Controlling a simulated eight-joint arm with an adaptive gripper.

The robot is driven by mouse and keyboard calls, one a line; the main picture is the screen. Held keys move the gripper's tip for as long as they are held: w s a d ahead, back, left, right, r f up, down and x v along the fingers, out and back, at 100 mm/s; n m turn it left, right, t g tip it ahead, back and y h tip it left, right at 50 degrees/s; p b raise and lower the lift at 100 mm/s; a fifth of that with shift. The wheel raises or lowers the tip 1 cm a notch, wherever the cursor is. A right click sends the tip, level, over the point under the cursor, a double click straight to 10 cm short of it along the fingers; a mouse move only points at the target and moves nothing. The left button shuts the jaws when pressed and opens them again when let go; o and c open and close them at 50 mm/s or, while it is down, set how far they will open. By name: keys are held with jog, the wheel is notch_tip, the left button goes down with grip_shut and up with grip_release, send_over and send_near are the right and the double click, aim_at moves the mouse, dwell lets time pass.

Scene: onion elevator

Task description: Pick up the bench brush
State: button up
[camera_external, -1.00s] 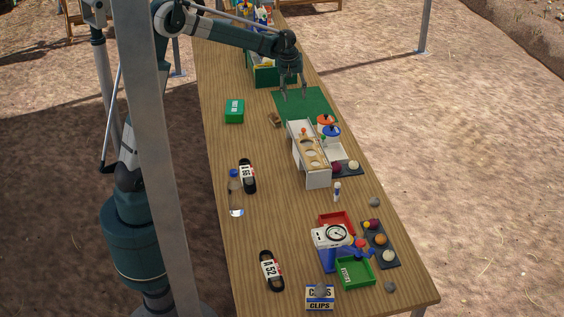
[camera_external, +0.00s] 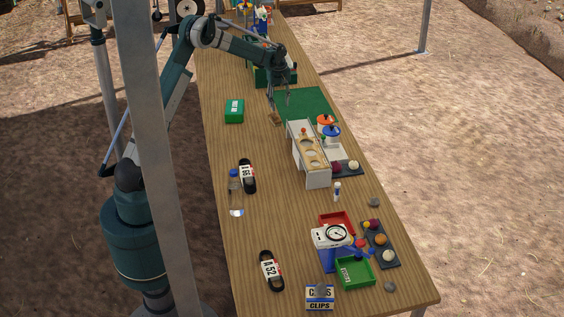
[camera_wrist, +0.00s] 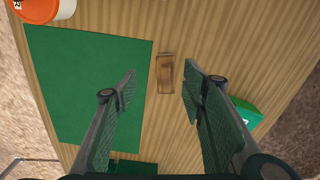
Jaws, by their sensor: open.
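The bench brush appears to be the small brown wooden block (camera_external: 275,119) on the table, beside the near left corner of the green mat. In the wrist view the block (camera_wrist: 166,73) lies beside the mat, between the lines of the two fingers. My gripper (camera_external: 280,104) is open and empty, pointing down just above and slightly beyond the block. In the wrist view my gripper (camera_wrist: 160,79) has its fingertips on either side of the block, apart from it. Bristles cannot be made out.
The green mat (camera_external: 306,102) lies right of the block. A green box (camera_external: 234,111) stands to its left and a white rack (camera_external: 318,176) close in front. A larger green crate (camera_external: 262,77) is behind. The table left of the rack is mostly clear.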

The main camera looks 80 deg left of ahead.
aim_at(275, 114)
jog(key=shift+n, duration=0.4)
jog(key=a+f, duration=0.1)
jog(key=s+a+f, duration=0.1)
jog(key=a+f, duration=0.1)
jog(key=f, duration=0.1)
jog(key=shift+s+a, duration=0.3)
jog(key=shift+f, duration=1.25)
jog(key=shift+f, duration=0.1)
jog(key=shift+f, duration=2.5)
jog(key=shift+c, duration=0.3)
jog(key=c, duration=0.9)
